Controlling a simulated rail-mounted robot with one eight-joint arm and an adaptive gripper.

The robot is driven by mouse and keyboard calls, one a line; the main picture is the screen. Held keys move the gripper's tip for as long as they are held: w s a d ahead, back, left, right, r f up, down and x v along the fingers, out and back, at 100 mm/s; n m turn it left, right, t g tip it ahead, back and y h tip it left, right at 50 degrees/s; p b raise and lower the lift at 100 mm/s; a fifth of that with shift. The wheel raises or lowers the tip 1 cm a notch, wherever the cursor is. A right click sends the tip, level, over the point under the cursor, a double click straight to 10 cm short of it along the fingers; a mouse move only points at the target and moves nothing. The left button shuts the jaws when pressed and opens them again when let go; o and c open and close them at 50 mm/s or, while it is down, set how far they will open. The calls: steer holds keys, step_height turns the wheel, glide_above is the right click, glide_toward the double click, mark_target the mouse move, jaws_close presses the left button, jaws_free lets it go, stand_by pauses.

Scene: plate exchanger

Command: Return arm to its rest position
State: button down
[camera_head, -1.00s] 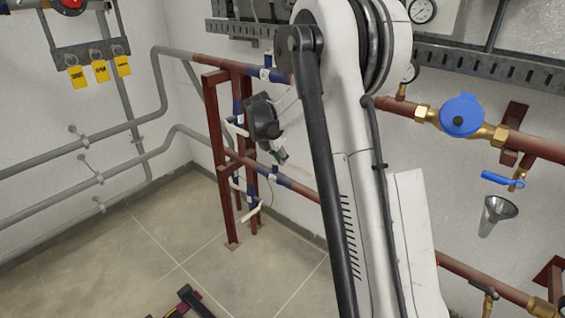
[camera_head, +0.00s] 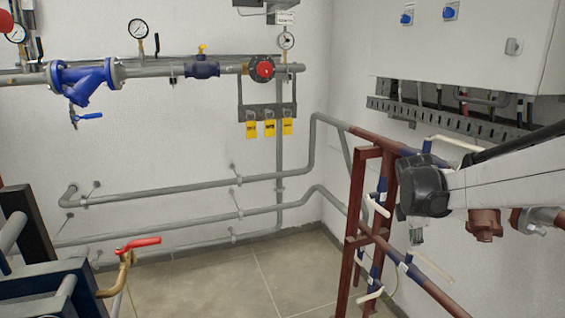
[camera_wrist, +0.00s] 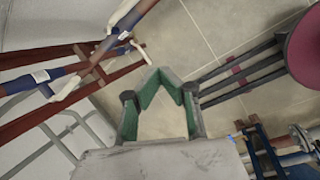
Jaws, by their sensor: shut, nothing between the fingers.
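My white arm enters the head view from the right edge and ends in a black wrist joint in front of the dark red pipe frame (camera_head: 352,240). My gripper (camera_head: 416,238) shows only as a small grey and green tip below that joint. In the wrist view my gripper (camera_wrist: 162,72) has green-lined fingers whose tips meet, with nothing held. The tips are above the tiled floor (camera_wrist: 205,35), apart from the pipes. Much of the arm is out of view.
Red and blue pipes with white-handled valves (camera_head: 375,205) run close to my wrist. A control cabinet (camera_head: 460,45) hangs above the arm. Grey pipes (camera_head: 190,190) line the back wall. A red-handled valve (camera_head: 138,244) stands at the lower left. The middle floor (camera_head: 275,275) is clear.

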steer(key=s+a+r+m+t+y+p, duration=0.1)
steer(key=s+a+r+m, duration=0.35)
steer(key=s, duration=0.35)
steer(key=s+a+r+m+t+y+p, duration=0.1)
steer(key=s+a+r+m+p, duration=0.1)
steer(key=s+a+r+m, duration=0.45)
steer(key=s+a+f+m+t+p, duration=0.1)
steer(key=s+a+m, duration=0.1)
steer(key=s, duration=0.5)
steer(key=s+a+f+m+t+y+p, duration=0.1)
steer(key=s+a+m, duration=0.2)
steer(key=s, duration=0.4)
steer(key=shift+s+a, duration=0.35)
steer(key=shift+r, duration=0.1)
